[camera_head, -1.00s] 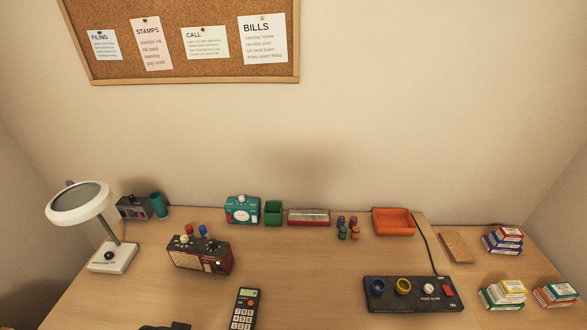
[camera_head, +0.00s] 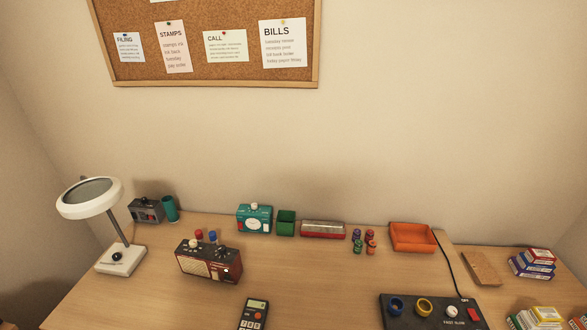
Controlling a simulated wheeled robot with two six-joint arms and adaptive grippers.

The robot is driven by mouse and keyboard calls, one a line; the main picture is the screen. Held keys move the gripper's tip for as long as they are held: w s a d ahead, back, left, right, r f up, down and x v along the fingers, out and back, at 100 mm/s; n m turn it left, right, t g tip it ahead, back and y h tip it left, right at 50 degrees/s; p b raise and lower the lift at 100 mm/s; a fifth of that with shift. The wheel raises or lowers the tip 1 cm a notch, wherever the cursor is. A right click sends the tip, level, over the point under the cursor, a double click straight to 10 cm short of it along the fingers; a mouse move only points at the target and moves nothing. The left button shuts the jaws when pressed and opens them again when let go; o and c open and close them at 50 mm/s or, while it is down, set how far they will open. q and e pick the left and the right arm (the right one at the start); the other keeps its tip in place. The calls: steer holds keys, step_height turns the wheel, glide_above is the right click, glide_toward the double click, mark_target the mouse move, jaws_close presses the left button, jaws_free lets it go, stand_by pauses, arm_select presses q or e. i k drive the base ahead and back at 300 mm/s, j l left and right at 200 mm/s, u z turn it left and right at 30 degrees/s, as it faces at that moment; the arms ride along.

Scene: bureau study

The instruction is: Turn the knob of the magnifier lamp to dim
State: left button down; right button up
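The magnifier lamp (camera_head: 91,197) stands at the left end of the desk. It has a round white head with a grey lens, a dark stem and a white square base (camera_head: 122,267). A small black knob (camera_head: 117,256) sits on top of the base. Its setting is too small to read. Neither of my grippers shows in the head view.
A dark red radio (camera_head: 209,264) stands right of the lamp. A grey device (camera_head: 147,210) and a teal cup (camera_head: 170,209) are behind it. A calculator (camera_head: 253,314) lies at the front. A black control box (camera_head: 431,312) is at the front right. The desk middle is clear.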

mark_target(116, 256)
steer(key=u, duration=1.55)
